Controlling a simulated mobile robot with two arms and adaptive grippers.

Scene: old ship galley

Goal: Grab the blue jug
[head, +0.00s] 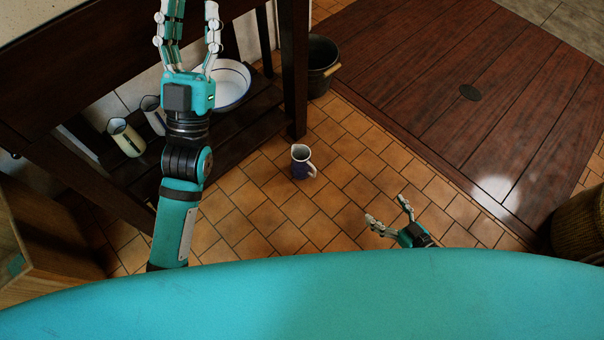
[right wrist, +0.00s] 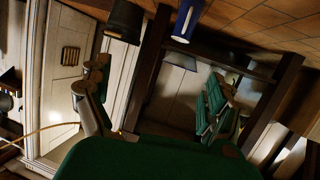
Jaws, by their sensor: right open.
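The blue jug (head: 301,168) stands upright on the tiled floor in the middle of the head view, with a pale inside and its handle to the right. It also shows near the top of the right wrist view (right wrist: 186,22), which is turned upside down. My right gripper (head: 388,212) is open and empty, to the lower right of the jug and apart from it. My left gripper (head: 188,25) is open and empty at the upper left, in front of the dark wooden table.
A dark bucket (head: 321,66) stands behind the jug by a table leg (head: 295,75). A white basin (head: 233,82) and pale jugs (head: 126,138) sit on the low shelf at left. A wicker basket (head: 578,225) is at far right. Tiles around the blue jug are clear.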

